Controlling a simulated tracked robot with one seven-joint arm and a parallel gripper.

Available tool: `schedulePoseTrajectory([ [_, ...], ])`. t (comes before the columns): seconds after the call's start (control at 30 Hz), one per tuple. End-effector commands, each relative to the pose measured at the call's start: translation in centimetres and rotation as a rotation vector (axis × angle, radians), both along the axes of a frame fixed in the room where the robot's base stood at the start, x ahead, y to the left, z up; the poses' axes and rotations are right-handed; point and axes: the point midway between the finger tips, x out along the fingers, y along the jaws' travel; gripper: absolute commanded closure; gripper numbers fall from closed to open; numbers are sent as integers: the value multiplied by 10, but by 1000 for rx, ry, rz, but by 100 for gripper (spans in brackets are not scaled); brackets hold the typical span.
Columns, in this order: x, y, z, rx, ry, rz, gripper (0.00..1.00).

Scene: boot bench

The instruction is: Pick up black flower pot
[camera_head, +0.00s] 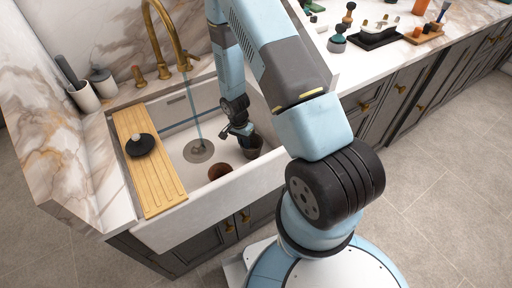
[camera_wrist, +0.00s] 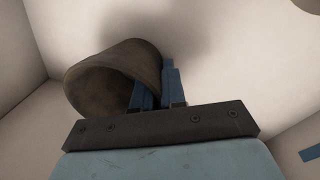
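The black flower pot (camera_head: 252,147) is in the right part of the white sink, just below and right of my gripper (camera_head: 238,129) in the head view. In the wrist view the pot (camera_wrist: 115,75) looks dark brownish, with its open mouth towards the lower left. My gripper's blue fingers (camera_wrist: 160,88) are close together at its rim. One finger is at the mouth side and the other outside, with the pot's wall between them. I cannot tell whether the pot touches the sink floor.
A reddish-brown pot (camera_head: 221,172) lies in the sink near its front wall. Water runs from the brass tap (camera_head: 174,40) by the drain (camera_head: 199,151). A wooden board (camera_head: 148,172) with a black round object (camera_head: 140,145) spans the left side. The sink's front wall (camera_head: 205,208) is close.

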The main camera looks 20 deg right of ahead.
Motion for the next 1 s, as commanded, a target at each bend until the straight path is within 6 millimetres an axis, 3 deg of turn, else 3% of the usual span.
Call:
schedulePoseTrajectory([
  [0.1,0,0,0,0,0,0,100],
  [0.67,1,0,4,0,-1,0,100],
  [0.87,0,0,26,0,-2,0,100],
  [1.0,1,1,53,1,-4,0,100],
])
